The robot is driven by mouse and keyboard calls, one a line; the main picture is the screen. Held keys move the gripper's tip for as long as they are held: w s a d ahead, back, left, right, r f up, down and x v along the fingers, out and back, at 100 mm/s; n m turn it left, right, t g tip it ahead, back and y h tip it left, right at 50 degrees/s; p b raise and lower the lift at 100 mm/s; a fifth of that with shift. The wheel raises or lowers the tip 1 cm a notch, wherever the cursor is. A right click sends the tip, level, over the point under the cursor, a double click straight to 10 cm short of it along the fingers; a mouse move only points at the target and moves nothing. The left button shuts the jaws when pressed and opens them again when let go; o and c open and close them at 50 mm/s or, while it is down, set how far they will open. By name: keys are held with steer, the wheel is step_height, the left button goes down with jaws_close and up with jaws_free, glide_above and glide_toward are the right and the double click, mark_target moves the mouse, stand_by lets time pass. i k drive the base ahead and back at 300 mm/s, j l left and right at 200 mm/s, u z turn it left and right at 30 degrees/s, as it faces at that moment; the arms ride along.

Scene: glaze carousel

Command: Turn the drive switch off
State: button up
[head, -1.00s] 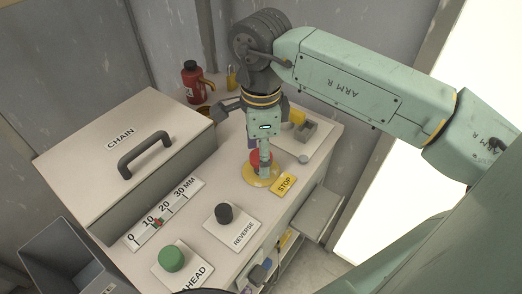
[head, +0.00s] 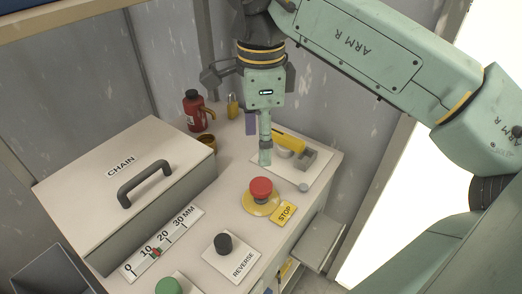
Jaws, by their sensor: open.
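No part in view is legibly marked as the drive switch. A pale plate (head: 318,164) at the back right of the bench bears a yellow lever-like part (head: 290,140), a grey block (head: 307,159) and a small round grey piece (head: 303,187). My gripper (head: 265,158) points down in front of the plate's left part and hides some of it. It holds nothing that I can see. A red mushroom button (head: 261,187) on a yellow round base stands below it in the picture, apart from the fingers, beside a yellow STOP label (head: 284,213).
A black REVERSE knob (head: 223,243) and a green button (head: 169,287) stand nearer. The CHAIN box (head: 85,185) with its handle (head: 145,183) and a millimetre scale (head: 137,271) are at left. A red flask (head: 197,112), a yellow padlock (head: 233,106) and a brass cup (head: 207,143) stand behind.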

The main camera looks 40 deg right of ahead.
mark_target(287, 145)
steer(key=k, duration=1)
